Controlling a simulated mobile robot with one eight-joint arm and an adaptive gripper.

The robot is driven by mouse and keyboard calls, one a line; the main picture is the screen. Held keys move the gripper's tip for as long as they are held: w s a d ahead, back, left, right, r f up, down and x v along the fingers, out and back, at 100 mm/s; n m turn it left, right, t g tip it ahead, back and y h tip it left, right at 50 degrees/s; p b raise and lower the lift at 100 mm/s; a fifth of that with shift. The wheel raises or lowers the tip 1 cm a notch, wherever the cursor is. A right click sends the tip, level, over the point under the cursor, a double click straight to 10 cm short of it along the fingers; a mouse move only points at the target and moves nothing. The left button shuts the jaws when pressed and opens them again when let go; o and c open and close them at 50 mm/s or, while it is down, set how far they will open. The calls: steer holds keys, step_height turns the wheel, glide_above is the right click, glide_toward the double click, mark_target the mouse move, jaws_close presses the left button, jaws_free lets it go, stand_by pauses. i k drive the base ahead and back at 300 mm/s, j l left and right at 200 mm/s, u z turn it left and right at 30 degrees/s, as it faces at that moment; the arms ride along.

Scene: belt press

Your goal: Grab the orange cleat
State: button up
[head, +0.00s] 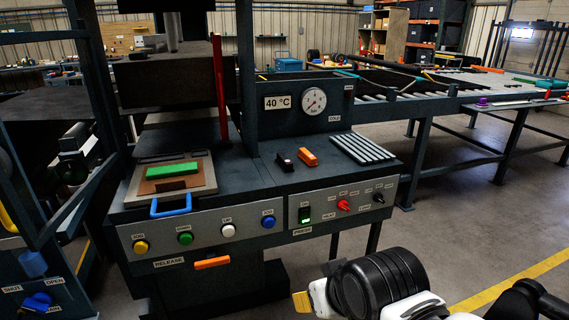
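The orange cleat (307,157) appears to be the small orange block lying on the dark top of the press bench, below the round gauge. A similar black block (285,162) lies just to its left, with a narrow gap between them. My arm shows at the lower right, in front of the bench and well apart from the cleat. I cannot make out my gripper's fingers in this view. Nothing is touching the cleat.
A ribbed grey plate (362,149) lies right of the cleat. A red upright bar (219,90) stands at the left, near a tray with a green block (172,170) and blue handle (171,207). An orange release handle (212,262) is on the front. Open floor lies right.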

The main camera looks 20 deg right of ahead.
mark_target(306, 155)
steer(key=i+l, duration=0.35)
steer(key=i, duration=0.15)
steer(key=i+l, duration=0.75)
steer(key=i, duration=0.25)
